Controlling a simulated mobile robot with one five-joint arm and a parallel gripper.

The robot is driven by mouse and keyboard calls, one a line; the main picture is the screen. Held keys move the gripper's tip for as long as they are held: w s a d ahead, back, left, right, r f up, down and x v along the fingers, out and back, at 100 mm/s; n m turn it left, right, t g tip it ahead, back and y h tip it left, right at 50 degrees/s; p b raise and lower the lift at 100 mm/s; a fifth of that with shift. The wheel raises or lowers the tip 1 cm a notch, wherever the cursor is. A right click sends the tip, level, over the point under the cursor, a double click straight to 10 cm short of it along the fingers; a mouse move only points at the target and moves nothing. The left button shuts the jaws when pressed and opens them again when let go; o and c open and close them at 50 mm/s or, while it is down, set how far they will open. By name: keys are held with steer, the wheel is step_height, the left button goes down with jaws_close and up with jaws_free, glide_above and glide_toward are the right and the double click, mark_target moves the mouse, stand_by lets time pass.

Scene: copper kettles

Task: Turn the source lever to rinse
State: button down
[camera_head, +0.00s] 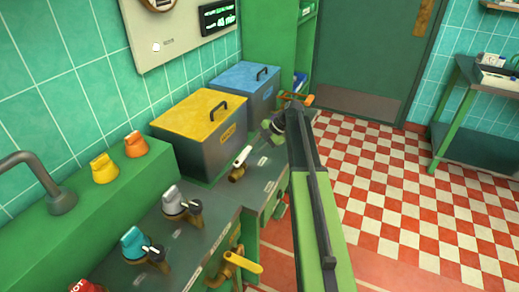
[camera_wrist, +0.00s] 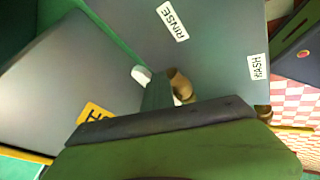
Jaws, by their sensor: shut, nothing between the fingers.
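The source lever has a white handle (camera_head: 242,156) on a brass body (camera_head: 237,174) on the grey counter, in front of the yellow-lidded box. In the head view the handle points up and right from the brass body. In the wrist view a white tip (camera_wrist: 141,75) and brass (camera_wrist: 179,82) show around a dark green finger. A RINSE label (camera_wrist: 173,21) and a MASH label (camera_wrist: 258,66) lie on the counter. My gripper (camera_head: 264,130) is shut and empty, close to the lever; I cannot tell whether it touches. My own arm hides part of the wrist view.
The yellow-lidded box (camera_head: 200,115) and blue-lidded box (camera_head: 246,82) stand behind the lever.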

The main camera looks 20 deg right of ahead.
steer(key=s+d, duration=0.1)
steer(key=s+d+r+p, duration=0.1)
steer(key=s+d, duration=0.1)
steer(key=shift+s, duration=0.1)
steer(key=d+r+p, duration=0.5)
steer(key=r+p, duration=0.2)
steer(key=shift+s+d, duration=0.25)
steer(key=shift+s, duration=0.2)
steer(key=shift+a, duration=0.1)
